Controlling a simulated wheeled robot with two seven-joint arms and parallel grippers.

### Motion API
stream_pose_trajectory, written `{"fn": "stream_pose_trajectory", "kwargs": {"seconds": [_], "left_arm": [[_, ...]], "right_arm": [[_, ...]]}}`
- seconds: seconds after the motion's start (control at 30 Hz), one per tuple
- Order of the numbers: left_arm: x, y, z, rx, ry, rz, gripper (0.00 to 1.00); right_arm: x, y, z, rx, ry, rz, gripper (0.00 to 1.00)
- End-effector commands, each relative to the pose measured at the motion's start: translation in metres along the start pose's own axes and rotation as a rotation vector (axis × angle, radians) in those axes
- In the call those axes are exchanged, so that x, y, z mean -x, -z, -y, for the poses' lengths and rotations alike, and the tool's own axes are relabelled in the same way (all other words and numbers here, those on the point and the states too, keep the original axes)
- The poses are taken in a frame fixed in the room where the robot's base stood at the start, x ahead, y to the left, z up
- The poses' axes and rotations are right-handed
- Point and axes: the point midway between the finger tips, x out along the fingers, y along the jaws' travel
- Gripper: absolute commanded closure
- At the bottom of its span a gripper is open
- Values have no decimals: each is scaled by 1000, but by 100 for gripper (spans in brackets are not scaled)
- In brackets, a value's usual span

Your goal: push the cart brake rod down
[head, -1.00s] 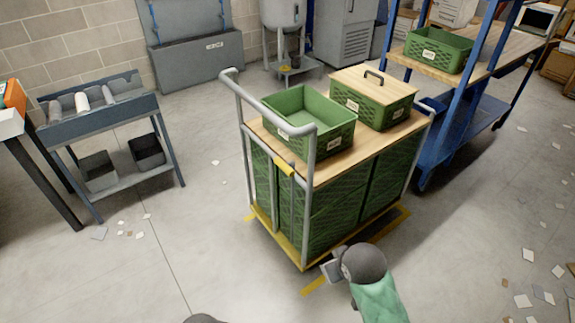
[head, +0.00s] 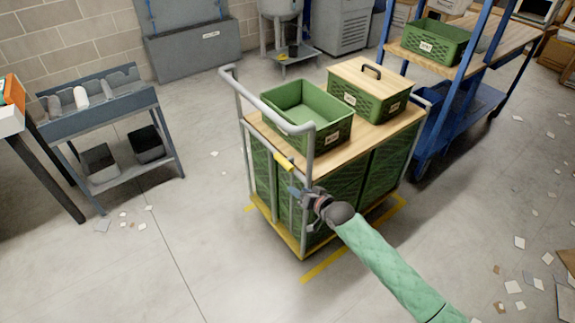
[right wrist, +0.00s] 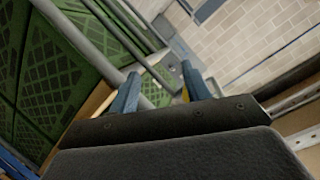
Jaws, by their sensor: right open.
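The cart (head: 376,127) has a grey tube frame, a wooden top and green crate sides. The brake rod (head: 284,161) shows as a yellow grip on the cart's handle end, below the push bar. My right gripper (head: 295,191) is open just below and right of the yellow grip, close to the cart's front corner post. In the right wrist view its two blue-grey fingers (right wrist: 161,88) are apart. A bit of yellow (right wrist: 185,94) shows beside the right-hand finger; I cannot tell whether they touch. My left gripper is out of view.
An open green crate (head: 308,112) and a lidded one (head: 367,92) stand on the cart. A blue rack (head: 424,140) is close behind right. A grey bench (head: 100,113) stands at left. Paper scraps lie on otherwise free floor.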

Motion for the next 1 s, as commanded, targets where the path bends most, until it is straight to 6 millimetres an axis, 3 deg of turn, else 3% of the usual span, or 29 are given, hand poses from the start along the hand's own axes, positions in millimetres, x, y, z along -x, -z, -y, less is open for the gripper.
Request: {"fn": "stream_pose_trajectory", "kwargs": {"seconds": [0.1, 0.3, 0.53, 1.0], "left_arm": [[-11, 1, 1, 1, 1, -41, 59], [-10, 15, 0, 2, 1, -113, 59], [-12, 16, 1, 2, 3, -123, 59], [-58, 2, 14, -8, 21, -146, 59]], "right_arm": [[-2, 17, 6, -151, 88, -110, 52], [6, 44, 24, -326, 217, -232, 52], [3, 50, 27, -398, 239, -240, 52], [-52, 67, 38, -396, 237, -238, 52]]}}
